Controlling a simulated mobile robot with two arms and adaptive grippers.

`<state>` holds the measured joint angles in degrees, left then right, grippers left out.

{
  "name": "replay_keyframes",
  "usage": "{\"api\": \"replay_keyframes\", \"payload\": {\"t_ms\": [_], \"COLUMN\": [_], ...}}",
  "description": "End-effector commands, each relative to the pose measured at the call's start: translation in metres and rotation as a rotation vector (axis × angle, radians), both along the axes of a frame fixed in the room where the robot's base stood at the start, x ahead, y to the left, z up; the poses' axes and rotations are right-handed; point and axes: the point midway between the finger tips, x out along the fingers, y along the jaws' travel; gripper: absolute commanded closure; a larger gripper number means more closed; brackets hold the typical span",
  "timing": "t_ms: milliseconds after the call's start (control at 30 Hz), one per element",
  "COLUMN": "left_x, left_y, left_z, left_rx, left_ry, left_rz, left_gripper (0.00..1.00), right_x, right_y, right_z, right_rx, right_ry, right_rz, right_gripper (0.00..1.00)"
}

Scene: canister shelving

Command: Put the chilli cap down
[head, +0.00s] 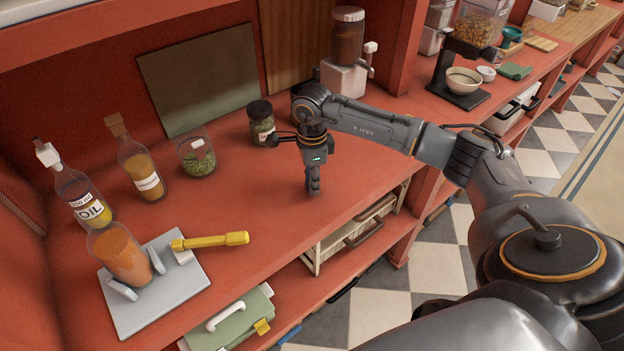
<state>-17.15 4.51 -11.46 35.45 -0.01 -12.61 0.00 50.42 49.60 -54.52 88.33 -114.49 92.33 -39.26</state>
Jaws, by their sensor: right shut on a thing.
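My right gripper (313,190) points straight down, low over the red counter (235,205), near its front edge. Its fingers are closed together on the chilli cap, which is hidden or too small to make out between them. I cannot tell whether the cap touches the counter. A jar of orange-red powder, likely the chilli jar (120,256), stands between grey jaws on a pale grey plate (155,313) at the left. No lid shows on it. My left gripper is out of view.
A yellow-handled clamp lever (210,241) sits on the plate. Behind stand an oil bottle (85,200), a corked bottle (142,170), a herb jar (197,157) and a dark-lidded jar (262,124) close to my gripper. The counter between plate and gripper is clear.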

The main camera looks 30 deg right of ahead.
Motion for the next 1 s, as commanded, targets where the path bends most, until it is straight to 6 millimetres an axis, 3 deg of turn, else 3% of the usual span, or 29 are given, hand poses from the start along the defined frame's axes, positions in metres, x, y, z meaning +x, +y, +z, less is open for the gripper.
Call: {"api": "replay_keyframes", "payload": {"t_ms": [33,133,800,833,933,1000], "left_x": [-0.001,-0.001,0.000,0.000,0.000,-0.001], "left_y": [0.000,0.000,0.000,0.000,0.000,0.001], "left_z": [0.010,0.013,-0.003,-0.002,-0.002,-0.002], "left_rx": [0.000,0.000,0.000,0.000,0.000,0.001], "left_ry": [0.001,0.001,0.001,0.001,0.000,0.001], "left_rz": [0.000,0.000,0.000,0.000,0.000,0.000], "left_gripper": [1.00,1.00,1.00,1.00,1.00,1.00], "right_x": [-0.001,0.000,-0.001,-0.001,-0.002,-0.003], "right_y": [0.001,0.000,0.001,0.001,0.001,0.001], "right_z": [-0.003,-0.012,-0.030,-0.029,-0.030,-0.030], "right_rx": [0.000,0.000,-0.001,0.000,0.000,0.000], "right_ry": [0.003,0.001,0.001,0.002,0.005,0.008], "right_rz": [0.000,0.000,0.000,0.000,0.001,0.001], "right_gripper": [1.00,1.00,1.00,0.69,0.50,0.50]}}
